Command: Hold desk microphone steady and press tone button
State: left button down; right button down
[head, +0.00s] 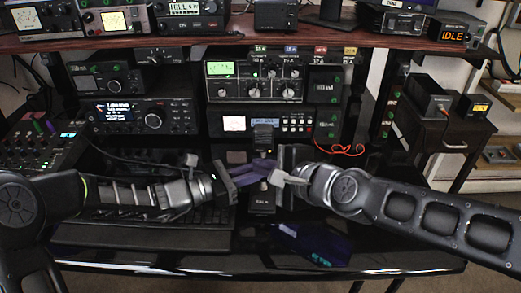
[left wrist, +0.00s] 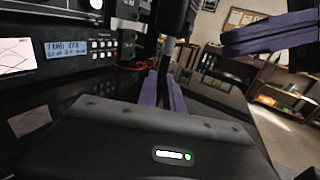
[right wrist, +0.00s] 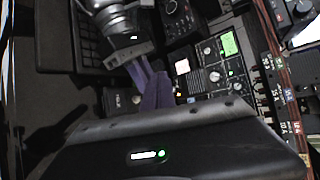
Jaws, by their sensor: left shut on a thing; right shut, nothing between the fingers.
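The desk microphone stands upright on the desk, with a dark head (head: 263,136) and a small labelled base (head: 262,203). Its thin stem (left wrist: 168,54) shows between my left gripper's purple fingers. My left gripper (head: 258,171) reaches in from the left and is shut on the stem; its fingers also show in the left wrist view (left wrist: 164,84). My right gripper (head: 262,163) comes from the right, its purple fingers shut and empty. In the left wrist view the right fingers (left wrist: 235,42) are higher and apart from the stem. I cannot make out the tone button.
Radio units (head: 252,82) stand stacked behind the microphone, with a red cable (head: 340,150) at their right. A keyboard (head: 140,217) lies under my left arm. A mixer (head: 40,143) sits at the far left.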

jog(key=shift+s+a, duration=0.1)
jog(key=shift+s, duration=1.7)
pick_arm(q)
jog(key=c, duration=1.4)
grip_release()
jog(key=shift+a, duration=0.1)
jog(key=v, duration=1.1)
jog(key=shift+s+a, duration=0.25)
jog(key=shift+a, duration=0.1)
